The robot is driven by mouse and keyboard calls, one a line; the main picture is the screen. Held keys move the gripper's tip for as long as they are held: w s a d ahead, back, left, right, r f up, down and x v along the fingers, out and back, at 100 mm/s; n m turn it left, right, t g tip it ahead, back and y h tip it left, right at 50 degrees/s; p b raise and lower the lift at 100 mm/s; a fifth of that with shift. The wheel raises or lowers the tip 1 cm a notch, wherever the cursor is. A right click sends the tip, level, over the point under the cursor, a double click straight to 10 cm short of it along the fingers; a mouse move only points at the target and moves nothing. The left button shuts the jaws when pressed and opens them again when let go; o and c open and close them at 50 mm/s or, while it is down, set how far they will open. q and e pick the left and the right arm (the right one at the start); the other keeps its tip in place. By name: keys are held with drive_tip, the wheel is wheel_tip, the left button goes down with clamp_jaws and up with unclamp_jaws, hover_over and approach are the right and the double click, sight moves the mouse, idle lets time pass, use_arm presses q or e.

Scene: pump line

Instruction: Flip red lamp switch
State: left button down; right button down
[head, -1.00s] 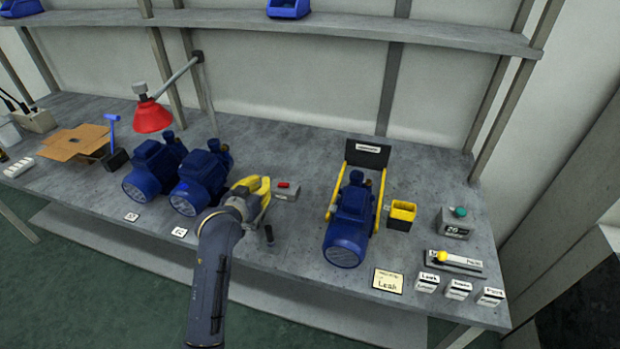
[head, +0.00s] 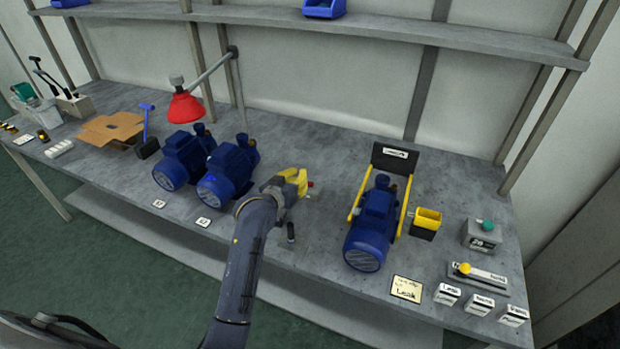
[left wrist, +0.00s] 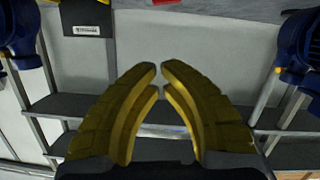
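The red switch (head: 310,184) shows as a small red spot just right of my left gripper's fingertips in the head view. Its grey box is mostly hidden behind the gripper. My left gripper (head: 296,181) has yellow fingers and is low over the bench, beside the switch; contact cannot be told. In the left wrist view, the gripper's fingertips (left wrist: 159,69) are nearly together with nothing between them. A small red patch (left wrist: 165,2) shows at that view's top edge. The red lamp (head: 186,107) hangs from its arm above the pumps on the left. My right gripper is not in view.
Two blue pumps (head: 228,172) stand left of my gripper. Another pump (head: 371,225) sits in a yellow-framed stand on the right. A small dark upright piece (head: 291,232) is near the bench's front edge. A yellow bin (head: 427,221) and a green-button box (head: 482,235) are further right.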

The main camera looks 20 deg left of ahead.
use_arm(q)
hover_over(310, 185)
drive_tip(key=shift+w+a+f, duration=0.2)
drive_tip(key=shift+f, duration=0.25)
drive_tip(key=shift+w+a+f, duration=0.15)
drive_tip(key=shift+f, duration=0.25)
drive_tip(key=shift+s+d+f, duration=0.1)
drive_tip(key=shift+s+f, duration=0.05)
drive_tip(key=shift+f, duration=0.65)
drive_tip(key=shift+d+f, duration=0.2)
drive_tip(key=shift+f, duration=0.9)
drive_tip(key=shift+f, duration=0.1)
